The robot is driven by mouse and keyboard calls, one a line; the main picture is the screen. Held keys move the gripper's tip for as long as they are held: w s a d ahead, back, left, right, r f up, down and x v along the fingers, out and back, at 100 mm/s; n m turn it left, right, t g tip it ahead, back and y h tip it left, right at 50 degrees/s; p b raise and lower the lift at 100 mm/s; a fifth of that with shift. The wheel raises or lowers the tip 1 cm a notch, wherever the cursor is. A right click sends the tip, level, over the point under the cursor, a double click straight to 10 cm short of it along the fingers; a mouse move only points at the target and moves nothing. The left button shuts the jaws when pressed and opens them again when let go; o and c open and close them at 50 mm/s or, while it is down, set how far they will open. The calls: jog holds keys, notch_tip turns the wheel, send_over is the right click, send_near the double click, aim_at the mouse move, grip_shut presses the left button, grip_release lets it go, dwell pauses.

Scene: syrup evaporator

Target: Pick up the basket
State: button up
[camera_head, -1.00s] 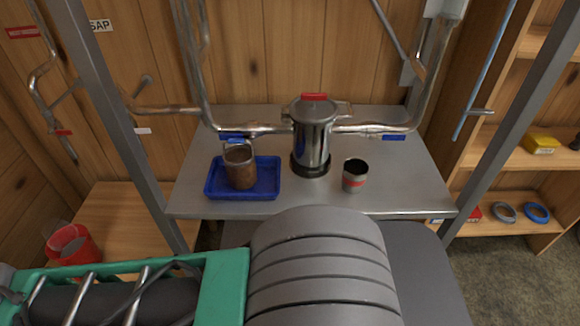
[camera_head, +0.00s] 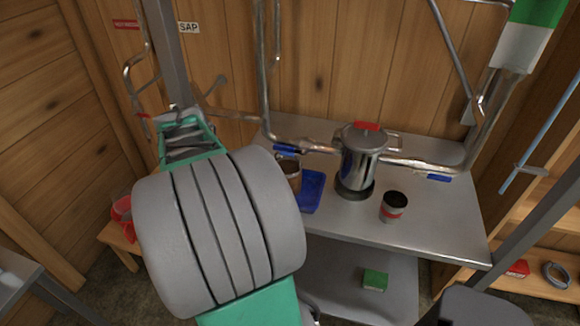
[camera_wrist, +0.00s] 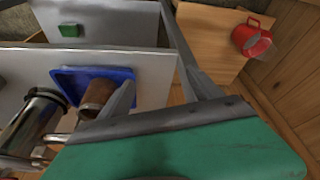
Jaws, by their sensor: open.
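A brown, rusty-looking cylinder with a bail-like handle, perhaps the basket, stands in the blue tray (camera_head: 312,190) on the grey metal table. In the head view this brown container (camera_head: 291,172) is partly hidden by my arm. The wrist view shows the brown container (camera_wrist: 97,94) in the tray (camera_wrist: 68,74), close to one of my fingers. My gripper (camera_wrist: 156,78) is open, with its fingers apart and nothing between them. I cannot tell its exact distance from the container. In the head view my arm hides the fingers.
A steel pot with a red lid knob (camera_head: 358,165) and a grey-red cup (camera_head: 394,207) stand on the table (camera_head: 430,225). A green box (camera_head: 375,279) sits on the lower shelf. A metal post rises near my gripper. A red mug (camera_wrist: 252,38) stands on a wooden bench.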

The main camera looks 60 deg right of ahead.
aim_at(287, 166)
jog(key=o, duration=0.5)
jog(key=s+d+m, duration=0.2)
jog(key=s+d, duration=0.1)
jog(key=d, duration=0.2)
jog(key=s+d+m+g+p, duration=0.1)
jog(key=s+d+m, duration=0.1)
jog(key=s+d, duration=0.2)
jog(key=s+d+m+g+h+p, duration=0.1)
jog(key=s+d+m, duration=0.1)
jog(key=s+d, duration=0.2)
jog(key=shift+s+d+r, duration=0.1)
jog(key=shift+s+d, duration=0.05)
jog(key=shift+d, duration=0.55)
jog(key=shift+s+d, duration=0.1)
jog(key=shift+d, duration=0.6)
jog(key=shift+c, duration=0.2)
jog(key=shift+o, duration=0.3)
jog(key=shift+m, duration=0.3)
jog(key=p+x, duration=0.1)
jog(key=x, duration=0.4)
jog(key=p+x, duration=0.1)
jog(key=x, duration=0.2)
jog(key=shift+d+r+p, duration=0.2)
jog(key=shift+d+p, duration=0.1)
jog(key=shift+d, duration=0.05)
jog(key=c, duration=1.6)
